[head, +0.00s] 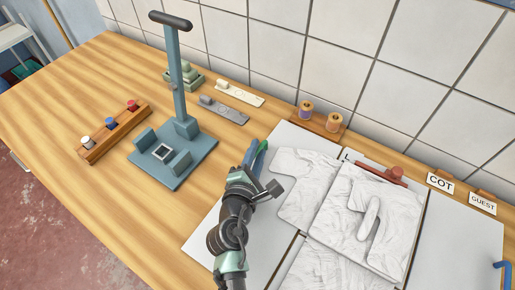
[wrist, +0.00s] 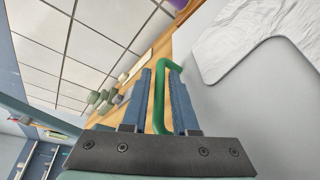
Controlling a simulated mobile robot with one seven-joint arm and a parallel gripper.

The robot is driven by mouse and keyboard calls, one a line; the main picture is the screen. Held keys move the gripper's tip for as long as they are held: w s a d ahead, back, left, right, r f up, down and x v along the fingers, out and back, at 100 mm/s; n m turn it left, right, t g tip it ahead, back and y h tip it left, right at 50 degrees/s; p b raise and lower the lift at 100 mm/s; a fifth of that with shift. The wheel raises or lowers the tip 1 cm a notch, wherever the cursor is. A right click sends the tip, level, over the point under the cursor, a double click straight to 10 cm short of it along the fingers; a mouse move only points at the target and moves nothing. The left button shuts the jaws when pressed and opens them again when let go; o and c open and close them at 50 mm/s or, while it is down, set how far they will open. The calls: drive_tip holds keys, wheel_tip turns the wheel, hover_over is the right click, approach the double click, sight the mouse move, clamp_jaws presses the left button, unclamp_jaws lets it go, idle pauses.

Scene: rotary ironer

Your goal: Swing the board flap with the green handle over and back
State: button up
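The green handle (wrist: 159,98) is a bent bar standing between my gripper's two blue fingers in the wrist view. In the head view only a bit of the handle (head: 262,147) shows beside the fingers. The board flap (head: 205,241) at the left of the folding board is pale grey and lies flat, partly hidden by my arm. A white garment (head: 302,188) lies across it and the middle panel. My gripper (wrist: 160,72) is open around the handle, with narrow gaps visible on both sides.
A blue-grey press (head: 180,100) stands upright left of the board. A peg rack (head: 113,132) is farther left. Thread spools (head: 333,122) stand behind the board by the tiled wall. A red clip (head: 394,173) sits at the board's back, and a blue handle (head: 502,264) is at the right.

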drive_tip(key=shift+w+d+f, duration=0.1)
drive_tip(key=shift+w+d, duration=0.05)
drive_tip(key=shift+w, duration=0.25)
clamp_jaws()
idle(1.3)
